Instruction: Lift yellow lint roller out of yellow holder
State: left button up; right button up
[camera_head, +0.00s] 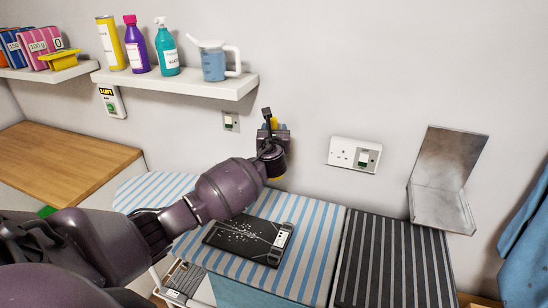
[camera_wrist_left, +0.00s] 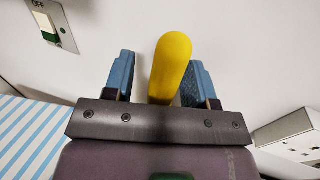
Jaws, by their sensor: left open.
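The yellow lint roller (camera_wrist_left: 170,66) shows in the left wrist view as a smooth, rounded yellow piece against the white wall. In the head view only a small yellow bit of it (camera_head: 274,122) shows behind my gripper. My left gripper (camera_head: 271,128) is at the wall above the striped top. In the left wrist view my open left gripper (camera_wrist_left: 161,70) has one blue-padded finger on each side of the roller, with a gap at the left and less room at the right. The yellow holder cannot be made out clearly; my gripper and wrist cover that spot. My right gripper is not in view.
Wall sockets (camera_head: 355,155) are right of my gripper and a switch (camera_head: 231,121) is left. A shelf (camera_head: 180,82) with bottles and a jug hangs above left. A black tray-like item (camera_head: 245,240) lies on the striped top. A metal bracket (camera_head: 445,180) stands at right.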

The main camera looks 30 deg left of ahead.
pick_arm(q)
jog(key=shift+w+a, duration=0.1)
jog(key=shift+c, duration=0.9)
grip_shut()
jog(key=shift+r, duration=0.5)
notch_tip(320, 180, up, 18)
jog(key=shift+f+p, duration=0.25)
jog(key=shift+p, duration=0.7)
jog(key=shift+r, duration=0.8)
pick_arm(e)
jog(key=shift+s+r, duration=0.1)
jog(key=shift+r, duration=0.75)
